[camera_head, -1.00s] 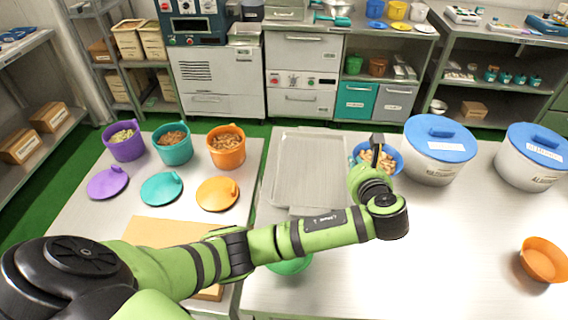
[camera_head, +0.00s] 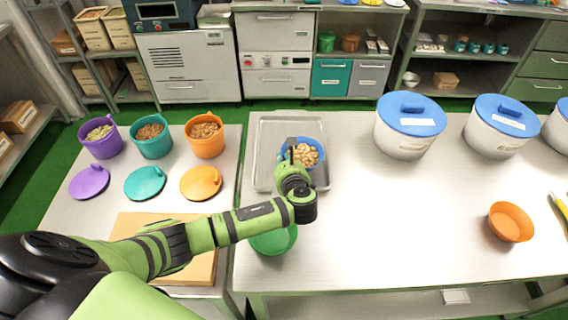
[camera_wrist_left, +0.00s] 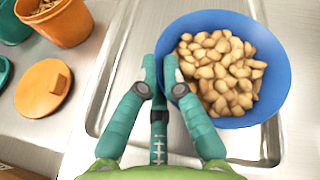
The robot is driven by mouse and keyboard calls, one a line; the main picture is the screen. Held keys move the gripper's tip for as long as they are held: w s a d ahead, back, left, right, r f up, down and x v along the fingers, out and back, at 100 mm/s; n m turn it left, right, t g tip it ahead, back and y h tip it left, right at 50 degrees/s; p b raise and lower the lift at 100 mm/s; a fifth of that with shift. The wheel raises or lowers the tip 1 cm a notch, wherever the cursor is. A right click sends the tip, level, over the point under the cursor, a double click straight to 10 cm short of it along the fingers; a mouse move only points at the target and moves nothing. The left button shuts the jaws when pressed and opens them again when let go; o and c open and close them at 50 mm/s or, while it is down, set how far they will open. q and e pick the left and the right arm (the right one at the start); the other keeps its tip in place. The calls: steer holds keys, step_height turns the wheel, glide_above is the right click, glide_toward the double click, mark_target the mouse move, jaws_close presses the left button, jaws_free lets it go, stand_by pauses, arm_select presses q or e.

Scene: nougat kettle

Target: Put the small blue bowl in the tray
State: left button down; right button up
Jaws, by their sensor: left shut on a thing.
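The small blue bowl (camera_head: 322,148), full of pale nuts, is over the right part of the flat grey metal tray (camera_head: 268,145) in the head view. My left gripper (camera_head: 291,150) is shut on the bowl's near-left rim. In the left wrist view the gripper (camera_wrist_left: 160,78) pinches the rim of the blue bowl (camera_wrist_left: 273,42), with the tray (camera_wrist_left: 125,85) below. The bowl looks about level; I cannot tell whether its base touches the tray. My right gripper is not in view.
A green bowl (camera_head: 274,243) stands in front of the tray, partly behind my arm. White tubs with blue lids (camera_head: 408,128) stand to the right, with an orange bowl (camera_head: 511,222) nearer. Orange (camera_head: 205,138), teal and purple containers stand left. The counter's middle is clear.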

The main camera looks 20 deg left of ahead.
arm_select(q)
steer(key=shift+f, duration=1.2)
steer(key=c, duration=1.7)
jaws_free()
steer(key=shift+f, duration=0.1)
steer(key=shift+o, duration=0.2)
steer(key=shift+s+d, duration=0.1)
steer(key=shift+d, duration=0.05)
steer(key=v, duration=1.1)
steer(key=shift+s+d+r+b, duration=0.1)
steer(key=shift+s+r+b, duration=0.2)
